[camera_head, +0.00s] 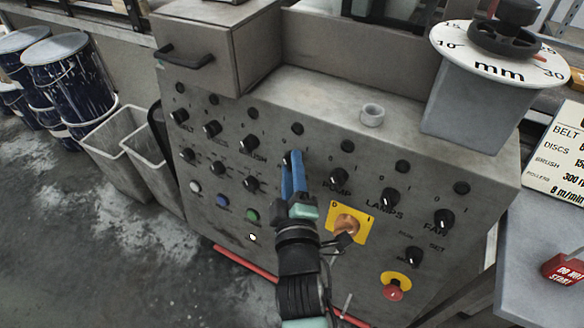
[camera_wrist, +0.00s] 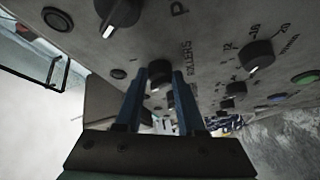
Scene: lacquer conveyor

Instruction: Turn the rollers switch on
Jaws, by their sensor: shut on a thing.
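The rollers switch is a small black rotary knob (camera_wrist: 159,72) beside the word ROLLERS on the grey panel in the wrist view. My gripper (camera_wrist: 159,78) has its two blue fingers on either side of this knob and is shut on it. In the head view my gripper (camera_head: 292,162) reaches up to the upper row of knobs, and the fingers hide most of the rollers switch (camera_head: 287,158). A pale mark shows at the knob's lower end in the wrist view, but its exact setting is hard to tell.
The brush knob (camera_head: 249,144) is left of my fingers and the pump knob (camera_head: 340,175) right. A yellow plate with an orange switch (camera_head: 347,224) is close beside my wrist. A red stop button (camera_head: 393,292) is lower right. A drawer box (camera_head: 205,50) stands above.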

